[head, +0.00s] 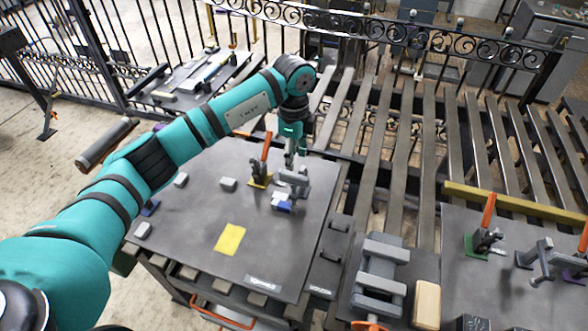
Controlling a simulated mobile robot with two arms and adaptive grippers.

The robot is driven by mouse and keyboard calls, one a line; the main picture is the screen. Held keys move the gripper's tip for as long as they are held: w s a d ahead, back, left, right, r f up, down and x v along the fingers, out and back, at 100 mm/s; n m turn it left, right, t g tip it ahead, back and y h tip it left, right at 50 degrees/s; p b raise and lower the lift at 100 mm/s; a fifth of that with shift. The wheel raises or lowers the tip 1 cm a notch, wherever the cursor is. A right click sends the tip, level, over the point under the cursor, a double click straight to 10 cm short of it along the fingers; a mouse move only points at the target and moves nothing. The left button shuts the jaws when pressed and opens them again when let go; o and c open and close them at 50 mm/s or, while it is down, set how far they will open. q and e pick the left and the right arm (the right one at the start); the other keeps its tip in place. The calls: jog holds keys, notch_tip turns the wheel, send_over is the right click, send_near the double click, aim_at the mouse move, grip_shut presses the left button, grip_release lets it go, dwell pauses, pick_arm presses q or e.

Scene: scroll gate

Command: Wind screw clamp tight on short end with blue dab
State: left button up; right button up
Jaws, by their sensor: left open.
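My left arm reaches in from the left over the dark work plate (190,240). My left gripper (290,160) points down at the grey screw clamp (296,180) near the plate's right side. Its fingers are open, just above or at the top of the clamp; I cannot tell if they touch it. A blue patch (282,206) shows just below the clamp, beside a pale piece. The short end under the clamp is too small to make out clearly. My right gripper is not in view.
An orange-handled toggle clamp (264,150) stands left of the screw clamp. A yellow patch (230,239) and small grey blocks (228,184) lie on the plate. A second plate (480,290) at right carries more clamps. Black scroll railings (420,35) stand behind.

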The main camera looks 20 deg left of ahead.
aim_at(294, 174)
pick_arm(q)
notch_tip(294, 174, down, 7)
jog(key=shift+d+r+p, duration=0.1)
jog(key=shift+p, duration=0.85)
jog(key=shift+f, duration=0.45)
jog(key=shift+c, duration=0.5)
grip_shut()
